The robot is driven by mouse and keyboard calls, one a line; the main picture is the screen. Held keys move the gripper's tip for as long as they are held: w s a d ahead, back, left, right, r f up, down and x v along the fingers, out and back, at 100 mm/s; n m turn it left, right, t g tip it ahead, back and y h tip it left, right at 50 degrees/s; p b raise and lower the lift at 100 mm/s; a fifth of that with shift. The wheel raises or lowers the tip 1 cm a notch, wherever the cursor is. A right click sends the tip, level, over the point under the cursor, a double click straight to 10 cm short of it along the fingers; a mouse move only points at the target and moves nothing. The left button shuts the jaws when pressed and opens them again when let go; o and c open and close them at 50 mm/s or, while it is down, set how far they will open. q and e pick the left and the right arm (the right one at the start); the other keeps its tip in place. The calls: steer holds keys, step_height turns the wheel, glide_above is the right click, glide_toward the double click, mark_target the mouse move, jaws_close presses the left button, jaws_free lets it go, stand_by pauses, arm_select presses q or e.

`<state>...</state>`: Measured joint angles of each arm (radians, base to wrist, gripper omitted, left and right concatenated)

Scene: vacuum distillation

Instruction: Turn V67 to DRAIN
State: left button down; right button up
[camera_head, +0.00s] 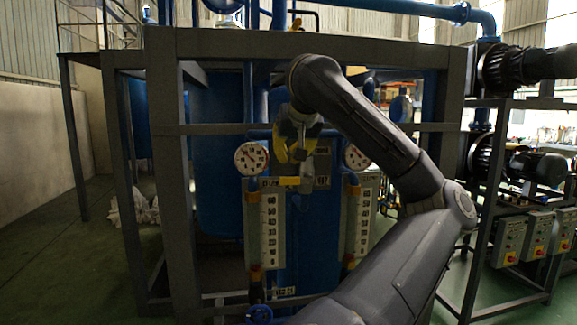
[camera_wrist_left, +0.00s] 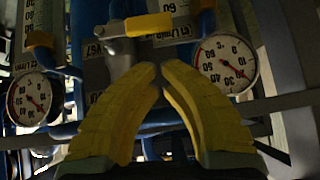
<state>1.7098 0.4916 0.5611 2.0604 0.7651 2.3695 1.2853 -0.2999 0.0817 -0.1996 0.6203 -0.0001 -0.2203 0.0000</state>
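Valve V67 shows in the head view as a grey valve body (camera_head: 306,174) with a yellow lever (camera_head: 288,182) that lies level and points left. A "V67" plate (camera_head: 322,182) is just right of it. In the wrist view, which is upside down, the yellow lever (camera_wrist_left: 149,25) and grey body (camera_wrist_left: 120,52) lie just beyond the fingertips. My left gripper (camera_head: 294,158) is above the lever, with its yellow fingers pointing down. In the wrist view its fingertips (camera_wrist_left: 158,70) nearly meet, with nothing seen between them. Contact with the valve cannot be told. My right gripper is not in view.
Round dial gauges (camera_head: 251,158) (camera_head: 356,157) and white scaled flow meters (camera_head: 264,230) (camera_head: 357,222) flank the valve. A grey steel frame (camera_head: 330,44) surrounds the blue tank (camera_head: 218,150). Pumps and control boxes (camera_head: 508,243) stand at right.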

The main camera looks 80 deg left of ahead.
arm_select(q)
steer(key=v, duration=1)
steer(key=shift+r, duration=0.3)
steer(key=shift+s, duration=0.15)
